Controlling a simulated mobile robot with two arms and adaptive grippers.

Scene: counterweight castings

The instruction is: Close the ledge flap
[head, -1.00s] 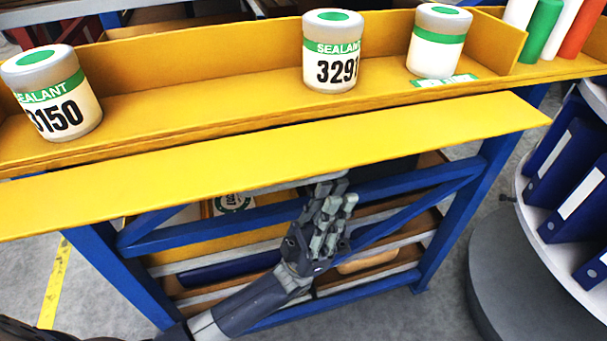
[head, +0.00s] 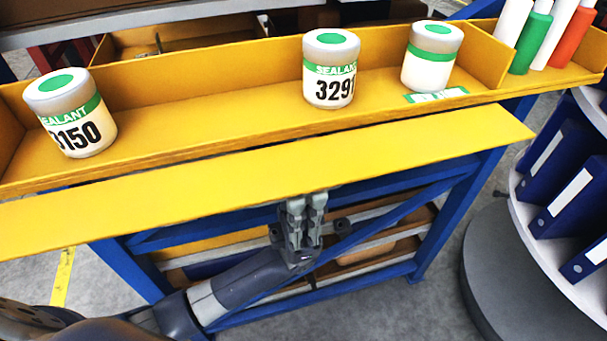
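The ledge flap (head: 290,172) is a long yellow panel along the front of the yellow ledge (head: 225,112). It stands out from the ledge's front edge, with a dark narrow gap between them. My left gripper (head: 305,204) is below the flap's front edge, near the middle of its length. Its two fingers point up, close together, and nothing shows between them. Their tips meet the flap's lower edge in the picture; I cannot tell whether they touch it. My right gripper is not in view.
Sealant jars (head: 70,113), (head: 331,68) and (head: 432,56) stand on the ledge. Several coloured tubes (head: 531,40) stand at its right end. Blue frame legs (head: 447,205) are beneath. A round stand with blue binders (head: 562,168) is close on the right.

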